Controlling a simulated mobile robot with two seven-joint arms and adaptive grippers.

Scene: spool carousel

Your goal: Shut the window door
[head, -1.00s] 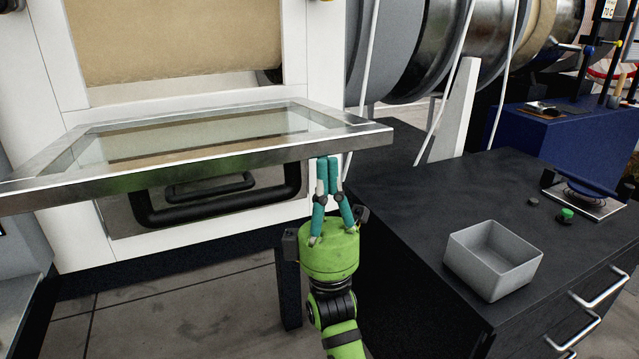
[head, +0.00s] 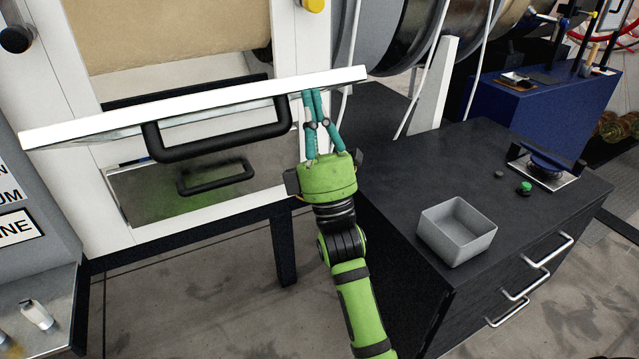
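The window door (head: 200,104) is a framed panel seen nearly edge-on. It is open, sticking out from the white machine front (head: 312,50) with its near edge sloping up to the right. Its black handle (head: 218,151) hangs below that edge. Above and behind it, the window opening shows a tan roll (head: 165,35). My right gripper (head: 313,92) has its teal fingers pointing up, tips close together, at the underside of the door near its right end. Contact looks likely, but the tips are partly hidden by the edge. My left gripper is not in view.
A black cabinet (head: 400,180) stands right, carrying a grey open bin (head: 457,232) and a green button (head: 525,188). A grey unit (head: 35,240) stands left. Floor is clear in front.

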